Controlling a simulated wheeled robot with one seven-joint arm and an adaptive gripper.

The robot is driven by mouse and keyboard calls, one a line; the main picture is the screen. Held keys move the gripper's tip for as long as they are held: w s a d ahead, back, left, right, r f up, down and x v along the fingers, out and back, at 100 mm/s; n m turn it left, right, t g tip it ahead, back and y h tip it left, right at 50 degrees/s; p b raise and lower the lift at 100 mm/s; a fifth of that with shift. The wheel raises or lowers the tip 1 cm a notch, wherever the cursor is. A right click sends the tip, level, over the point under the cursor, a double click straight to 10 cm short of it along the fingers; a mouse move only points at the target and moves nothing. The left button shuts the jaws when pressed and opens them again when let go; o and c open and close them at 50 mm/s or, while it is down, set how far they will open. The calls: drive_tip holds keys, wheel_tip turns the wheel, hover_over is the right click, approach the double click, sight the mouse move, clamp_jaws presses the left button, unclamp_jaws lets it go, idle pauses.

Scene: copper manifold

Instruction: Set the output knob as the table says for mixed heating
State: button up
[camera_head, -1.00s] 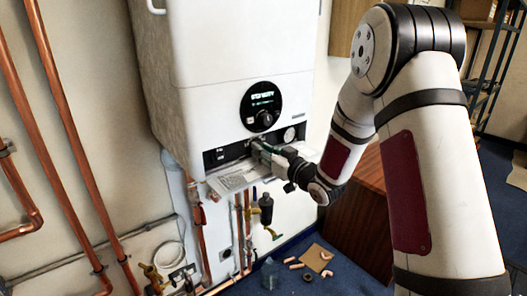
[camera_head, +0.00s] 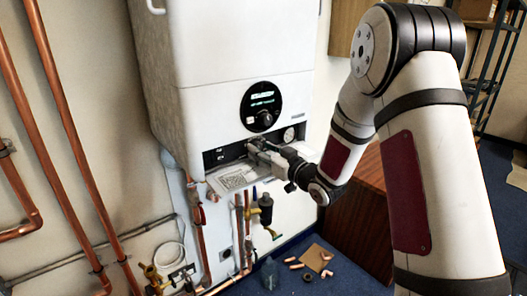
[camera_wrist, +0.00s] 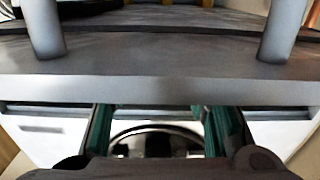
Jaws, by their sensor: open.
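The white boiler (camera_head: 235,90) hangs on the wall in the head view. Its round black display (camera_head: 262,100) shows small lit text that I cannot read, with a dark dial (camera_head: 264,118) at its lower part. Below is a dark recessed control strip (camera_head: 213,158). A lowered flap with a printed table (camera_head: 236,179) sticks out under it; the print is too small to read. My gripper (camera_head: 256,149) is at the strip, above the flap, and hides part of the strip. In the wrist view my gripper (camera_wrist: 165,132) is open, with a dark rounded thing (camera_wrist: 155,141) between its green-lined fingers. I cannot tell whether that is the output knob or whether it is touched.
A round gauge (camera_head: 289,134) sits right of my gripper on the strip. Copper pipes (camera_head: 75,130) run up the wall at left. Pipes and valves hang below the boiler, including a black cylinder (camera_head: 265,208). A brown wooden cabinet (camera_head: 356,215) stands at right, behind my arm.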

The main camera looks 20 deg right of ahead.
drive_tip(key=v, duration=1.2)
drive_tip(key=s+d+r+m+g+h, duration=0.2)
drive_tip(key=s+r+m+g+h, duration=0.1)
drive_tip(key=s+r+g+h, duration=0.45)
drive_tip(key=s+a+m+g, duration=0.1)
drive_tip(key=s+a, duration=0.2)
drive_tip(key=s, duration=0.8)
drive_tip(key=s+a+g, duration=0.2)
drive_tip(key=s+a, duration=0.1)
drive_tip(key=s, duration=0.8)
drive_tip(key=shift+s+a+r+m+y, duration=0.2)
drive_tip(key=shift+a+r+m+y, duration=0.15)
drive_tip(key=shift+r+m, duration=0.05)
